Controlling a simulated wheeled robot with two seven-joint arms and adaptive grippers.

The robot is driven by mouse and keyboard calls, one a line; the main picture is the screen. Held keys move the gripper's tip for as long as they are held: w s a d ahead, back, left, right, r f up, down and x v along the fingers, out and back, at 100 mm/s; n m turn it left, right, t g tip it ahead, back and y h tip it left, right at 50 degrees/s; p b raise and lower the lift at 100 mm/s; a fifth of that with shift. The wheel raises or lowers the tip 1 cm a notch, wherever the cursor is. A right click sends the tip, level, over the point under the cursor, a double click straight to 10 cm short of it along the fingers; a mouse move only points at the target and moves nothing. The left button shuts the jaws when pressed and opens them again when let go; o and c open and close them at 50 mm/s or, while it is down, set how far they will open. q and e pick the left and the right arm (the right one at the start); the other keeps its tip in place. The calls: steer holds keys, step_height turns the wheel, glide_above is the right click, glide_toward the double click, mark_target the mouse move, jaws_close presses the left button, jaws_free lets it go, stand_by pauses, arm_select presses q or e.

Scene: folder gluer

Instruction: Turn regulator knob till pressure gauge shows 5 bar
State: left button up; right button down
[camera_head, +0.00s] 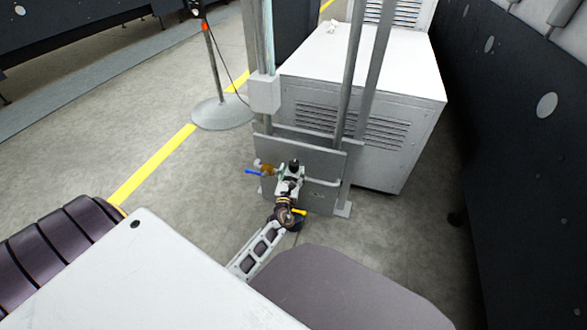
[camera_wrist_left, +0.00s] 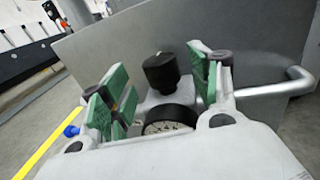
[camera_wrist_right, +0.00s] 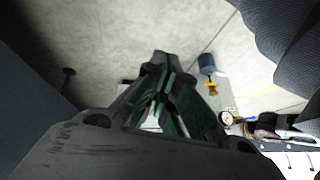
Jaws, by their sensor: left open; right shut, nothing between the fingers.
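The black regulator knob (camera_wrist_left: 161,71) stands on the pale regulator body in front of a grey panel. It also shows in the head view (camera_head: 294,163). My left gripper (camera_wrist_left: 160,85) is open, with its green-padded fingers apart on either side of the knob; no clear contact shows. The round pressure gauge (camera_wrist_left: 170,121) sits below the knob, partly hidden by my gripper, and its reading cannot be made out. In the right wrist view the gauge (camera_wrist_right: 229,117) is small and also unreadable. My right gripper (camera_wrist_right: 162,62) is shut and empty, apart from the regulator.
A blue valve handle (camera_head: 254,172) is left of the regulator. A bent grey pipe (camera_wrist_left: 285,84) runs close to the right of my left gripper. A white cabinet (camera_head: 400,135) stands behind the panel (camera_head: 320,165). Open floor (camera_head: 90,165) lies to the left.

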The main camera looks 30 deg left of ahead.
mark_target(293, 168)
arm_select(q)
steer(key=shift+b+x, duration=0.35)
steer(key=shift+x, duration=1.15)
steer(key=shift+w+a, duration=0.15)
steer(key=shift+w, duration=0.2)
arm_select(e)
steer(key=f, duration=0.2)
steer(key=shift+s+a+f, duration=0.2)
steer(key=shift+a+f, duration=0.05)
steer(key=shift+f, duration=0.15)
